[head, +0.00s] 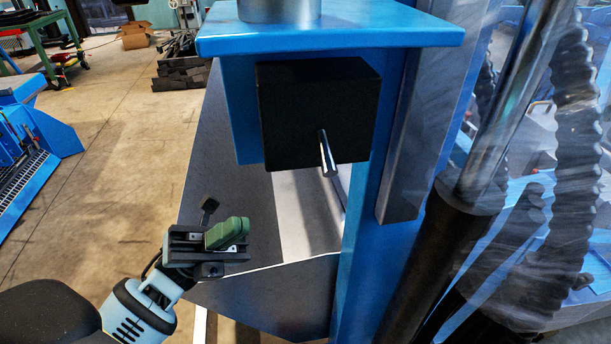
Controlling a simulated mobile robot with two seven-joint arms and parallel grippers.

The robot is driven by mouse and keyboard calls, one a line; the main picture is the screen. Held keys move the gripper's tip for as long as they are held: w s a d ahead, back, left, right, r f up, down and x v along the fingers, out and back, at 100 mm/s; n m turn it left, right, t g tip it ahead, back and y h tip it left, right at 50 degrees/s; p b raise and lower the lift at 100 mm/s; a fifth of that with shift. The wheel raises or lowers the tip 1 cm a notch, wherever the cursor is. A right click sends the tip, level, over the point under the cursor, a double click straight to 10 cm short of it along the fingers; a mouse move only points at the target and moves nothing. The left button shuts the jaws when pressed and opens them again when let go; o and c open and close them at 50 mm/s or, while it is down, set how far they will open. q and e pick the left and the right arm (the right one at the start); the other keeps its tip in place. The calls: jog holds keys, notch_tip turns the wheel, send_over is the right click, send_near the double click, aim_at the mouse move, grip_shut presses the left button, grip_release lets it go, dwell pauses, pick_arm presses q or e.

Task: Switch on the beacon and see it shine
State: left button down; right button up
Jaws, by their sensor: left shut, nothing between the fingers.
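A black switch box (312,115) is mounted under a blue shelf (375,30) on a blue post. A short metal toggle lever (327,156) sticks out of its front face and points downward. A grey cylinder (278,8) stands on the shelf, cut off by the top edge. It may be the beacon's base; no lamp or light shows. My left gripper (236,232), with green finger pads, is shut and empty. In the picture it is below and left of the box, apart from the lever. My right gripper is out of view.
A grey metal panel (225,150) lies behind and below the box. The blue post (375,235), a grey upright (420,120) and dark ribbed hoses (580,130) crowd the right side. Open floor (110,160) lies at left, with a cardboard box (136,36) far back.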

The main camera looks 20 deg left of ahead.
pick_arm(q)
jog(key=shift+d+r, duration=0.1)
jog(key=p, duration=0.6)
send_near(326, 164)
jog(key=x, duration=0.5)
jog(key=shift+w+d+r, duration=0.2)
jog(key=shift+d+r, duration=0.15)
jog(key=shift+d, duration=0.15)
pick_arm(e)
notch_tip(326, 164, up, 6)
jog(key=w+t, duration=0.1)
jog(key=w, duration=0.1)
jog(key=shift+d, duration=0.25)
pick_arm(q)
jog(key=shift+w+n+t, duration=0.15)
jog(key=shift+n+t, duration=0.15)
jog(key=shift+t, duration=0.2)
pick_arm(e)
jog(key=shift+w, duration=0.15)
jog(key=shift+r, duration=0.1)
